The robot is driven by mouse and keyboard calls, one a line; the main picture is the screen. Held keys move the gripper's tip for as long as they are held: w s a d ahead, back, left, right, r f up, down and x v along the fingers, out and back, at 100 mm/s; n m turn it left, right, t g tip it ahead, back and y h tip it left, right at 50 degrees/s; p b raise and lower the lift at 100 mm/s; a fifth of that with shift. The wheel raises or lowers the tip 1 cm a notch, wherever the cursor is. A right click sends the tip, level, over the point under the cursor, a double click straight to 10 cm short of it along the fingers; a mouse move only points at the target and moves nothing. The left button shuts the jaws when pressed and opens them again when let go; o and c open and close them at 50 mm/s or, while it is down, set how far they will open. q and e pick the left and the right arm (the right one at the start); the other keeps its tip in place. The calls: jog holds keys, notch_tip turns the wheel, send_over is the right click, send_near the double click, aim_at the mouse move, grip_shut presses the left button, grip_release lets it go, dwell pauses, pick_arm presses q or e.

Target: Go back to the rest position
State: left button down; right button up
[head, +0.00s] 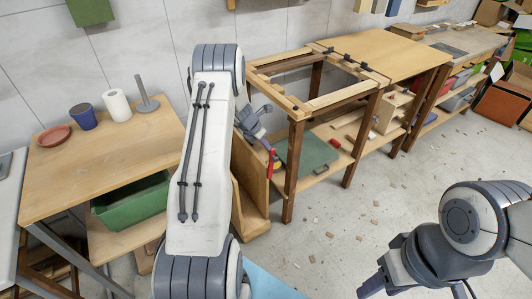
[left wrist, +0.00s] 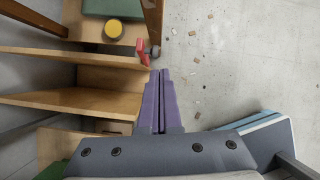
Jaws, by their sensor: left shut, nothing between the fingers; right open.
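My left arm's white link stands upright across the middle of the head view. My left gripper (head: 265,143) shows just right of it, small and partly hidden, by the left end of the frame bench. In the left wrist view its purple fingers (left wrist: 161,85) are together with nothing between them. A red-handled tool (left wrist: 142,50) lies past the fingertips and also shows in the head view (head: 272,163); I cannot tell what it is. My right gripper (head: 372,286) is low at the lower right of the head view, partly cut off by the bottom edge, over bare floor.
A wooden shelf unit (left wrist: 75,102) is close on the left of the left fingers. The frame bench (head: 335,99) and the table (head: 60,190) with a green bin (head: 133,205) flank my left arm. Scrap-strewn floor (head: 350,235) is open in front.

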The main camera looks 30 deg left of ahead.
pick_arm(q)
jog(key=shift+r, duration=0.7)
jog(key=shift+d, duration=0.15)
jog(key=s+d+r+m+g+h+p, duration=0.1)
jog(key=s+d+r+m, duration=0.2)
jog(key=d+r+m, duration=0.5)
jog(key=s+d+r+m+g+p, duration=0.1)
jog(key=s+d+r+m, duration=0.25)
jog(key=d, duration=0.75)
jog(key=s+d+r+m+g+h+p, duration=0.1)
jog(key=s+d+r+m, duration=0.2)
jog(key=d+r+m, duration=0.55)
jog(key=s+d+r+m+g, duration=0.1)
jog(key=s+d+r+m, duration=0.1)
jog(key=s+d+m, duration=0.6)
jog(key=s+r+m+g+y+p, duration=0.1)
jog(key=s+r+m+y+p, duration=0.1)
jog(key=s+m, duration=1)
jog(key=s+r, duration=0.1)
jog(key=s, duration=0.7)
jog(key=shift+d+m+y, duration=0.2)
jog(key=shift+m+y, duration=0.2)
